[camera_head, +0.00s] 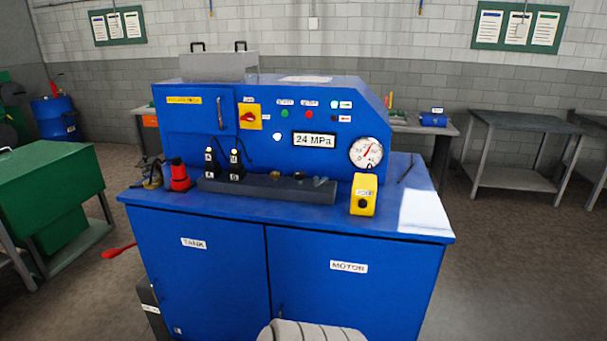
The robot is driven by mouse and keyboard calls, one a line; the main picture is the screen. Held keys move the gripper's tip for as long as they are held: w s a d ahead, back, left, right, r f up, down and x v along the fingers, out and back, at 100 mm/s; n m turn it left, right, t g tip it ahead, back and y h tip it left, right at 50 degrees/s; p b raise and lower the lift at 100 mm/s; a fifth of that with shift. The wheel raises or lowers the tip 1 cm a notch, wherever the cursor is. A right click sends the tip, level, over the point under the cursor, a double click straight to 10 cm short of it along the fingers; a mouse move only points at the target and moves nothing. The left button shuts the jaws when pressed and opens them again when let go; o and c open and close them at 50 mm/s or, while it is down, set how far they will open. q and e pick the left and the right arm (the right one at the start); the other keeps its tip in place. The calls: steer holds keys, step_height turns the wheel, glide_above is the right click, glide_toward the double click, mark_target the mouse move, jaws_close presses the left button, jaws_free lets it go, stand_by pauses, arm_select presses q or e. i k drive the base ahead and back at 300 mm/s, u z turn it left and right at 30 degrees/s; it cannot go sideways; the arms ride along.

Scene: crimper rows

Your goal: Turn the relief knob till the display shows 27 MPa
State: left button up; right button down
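A blue hydraulic unit (348,266) stands in front of me. Its display (314,140) reads 24 MPa. A round dial gauge (366,153) with a red needle sits right of the display. A dark manifold bar (262,189) lies on the ledge, with small fittings on it and two black upright valves (237,166) at its left end. A small brass-coloured fitting (299,176) and a grey one beside it are too small to read; I cannot tell which part is the relief knob. Neither of my grippers is in view.
A yellow box with a black button (364,194) stands at the ledge's right. A red-and-black item (180,176) stands at the left. The panel has a red-and-yellow switch (249,116). A green cabinet (45,180) is left; a table (517,178) stands back right.

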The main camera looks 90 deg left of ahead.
mark_target(300, 176)
steer(key=u, duration=0.6)
steer(key=i, duration=0.75)
steer(key=u, duration=1.3)
steer(key=i, duration=0.45)
steer(key=u, duration=0.5)
